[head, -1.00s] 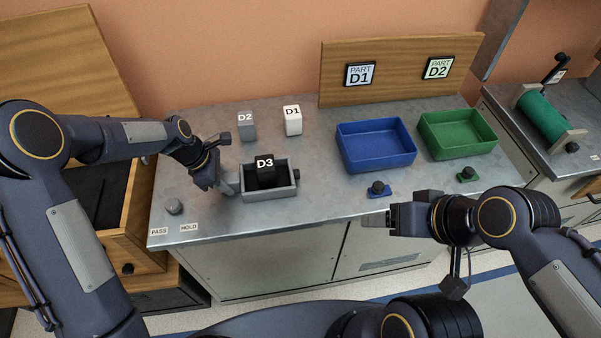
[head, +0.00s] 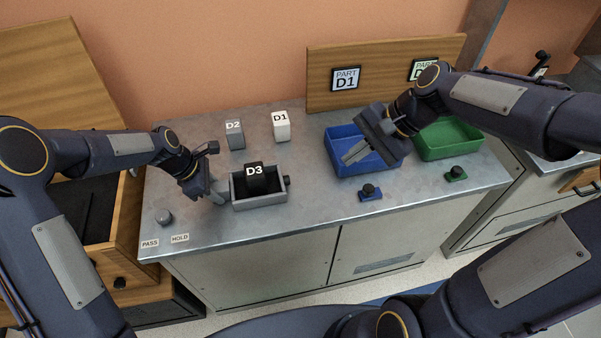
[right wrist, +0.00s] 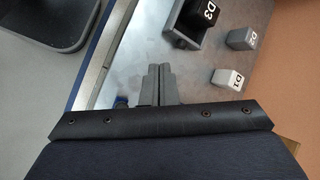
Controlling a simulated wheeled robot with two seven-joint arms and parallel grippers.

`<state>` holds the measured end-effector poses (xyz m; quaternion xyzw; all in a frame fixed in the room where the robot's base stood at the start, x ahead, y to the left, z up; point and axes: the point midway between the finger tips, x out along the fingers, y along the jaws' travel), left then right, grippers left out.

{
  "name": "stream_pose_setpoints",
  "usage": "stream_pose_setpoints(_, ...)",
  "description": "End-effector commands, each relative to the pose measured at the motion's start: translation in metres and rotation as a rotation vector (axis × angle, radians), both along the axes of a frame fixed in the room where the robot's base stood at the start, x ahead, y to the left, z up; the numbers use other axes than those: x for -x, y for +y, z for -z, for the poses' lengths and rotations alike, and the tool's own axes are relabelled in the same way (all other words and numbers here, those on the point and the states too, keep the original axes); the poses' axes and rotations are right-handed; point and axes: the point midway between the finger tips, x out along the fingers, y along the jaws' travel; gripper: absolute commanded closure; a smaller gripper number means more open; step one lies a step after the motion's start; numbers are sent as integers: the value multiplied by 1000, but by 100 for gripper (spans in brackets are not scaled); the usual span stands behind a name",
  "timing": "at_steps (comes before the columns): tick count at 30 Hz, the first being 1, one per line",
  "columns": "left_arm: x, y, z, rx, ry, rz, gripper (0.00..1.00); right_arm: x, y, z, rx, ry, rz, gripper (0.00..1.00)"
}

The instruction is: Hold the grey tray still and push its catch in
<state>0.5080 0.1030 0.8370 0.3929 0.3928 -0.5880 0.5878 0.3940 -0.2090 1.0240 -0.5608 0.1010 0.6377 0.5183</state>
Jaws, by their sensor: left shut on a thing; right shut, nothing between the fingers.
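The grey tray (head: 258,202) stands on the metal bench with the black block D3 (head: 257,180) upright in it. A small dark catch (head: 287,181) sticks out of the tray's right end. My left gripper (head: 219,193) is shut on the tray's left end; its fingertips are partly hidden there. My right gripper (head: 348,159) is shut and empty above the blue bin, apart from the tray and to its right. In the right wrist view the closed fingers (right wrist: 156,86) point toward the bench, with the tray (right wrist: 178,28) and block D3 beyond them.
Grey block D2 (head: 235,138) and white block D1 (head: 281,127) stand behind the tray. The blue bin (head: 342,133) and green bin (head: 450,154) are at right, with black knobs (head: 370,191) in front. Bench between tray and blue bin is clear. PASS and HOLD labels lie front left.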

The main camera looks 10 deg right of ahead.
Motion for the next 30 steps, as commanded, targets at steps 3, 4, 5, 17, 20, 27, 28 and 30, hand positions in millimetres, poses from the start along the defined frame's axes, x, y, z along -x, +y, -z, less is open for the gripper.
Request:
stream_pose_setpoints(3,0,0,0,0,-1,-1,95,-39,2,28,-81,163,121,100)
stream_pose_setpoints(4,0,0,0,0,-1,-1,95,-47,2,35,-99,202,151,100)
stream_pose_setpoints(5,0,0,0,0,-1,-1,95,-55,3,42,-116,239,180,100)
stream_pose_setpoints(17,0,0,0,0,-1,-1,95,-111,13,110,-241,537,407,100)
stream_pose_setpoints(20,0,0,0,0,-1,-1,95,-112,14,113,-245,551,417,100)
stream_pose_setpoints(27,0,0,0,0,-1,-1,95,-112,14,113,-246,549,416,100)
stream_pose_setpoints(28,0,0,0,0,0,-1,95,-112,14,113,-245,550,416,100)
stream_pose_setpoints(30,0,0,0,0,0,0,95,-112,16,114,-245,550,416,100)
